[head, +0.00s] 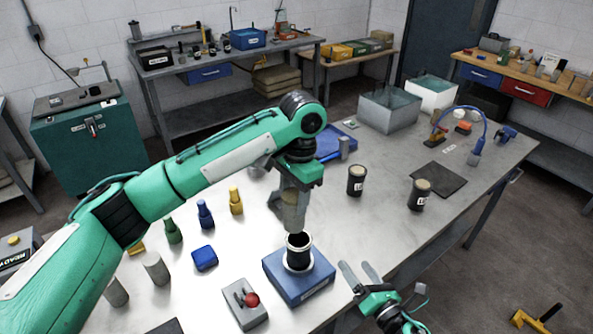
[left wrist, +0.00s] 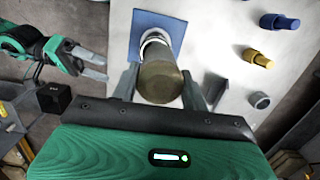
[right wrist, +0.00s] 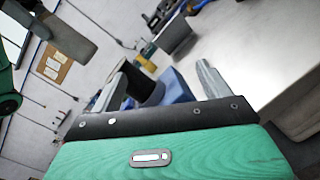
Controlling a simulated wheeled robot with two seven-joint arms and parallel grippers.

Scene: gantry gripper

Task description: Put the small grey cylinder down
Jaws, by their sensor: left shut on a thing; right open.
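My left gripper (head: 290,222) points down, directly over a dark, open-topped cup with a pale ring at its base (head: 298,255). The cup stands on a blue block (head: 314,284). In the left wrist view a dull grey-brown cylinder (left wrist: 160,82) is between the shut fingers, lined up with the pale ring on the blue block (left wrist: 172,22). In the head view the fingers largely hide the held cylinder. I cannot tell whether it touches the cup. My right gripper (head: 359,268) is open and empty, right of the blue block.
Two grey cylinders (head: 157,268) stand at the left, with green, blue and yellow pieces (head: 236,200) behind. A grey box with a red button (head: 252,300) lies in front. Two black jars (head: 356,180) and a dark mat (head: 438,180) are at the right.

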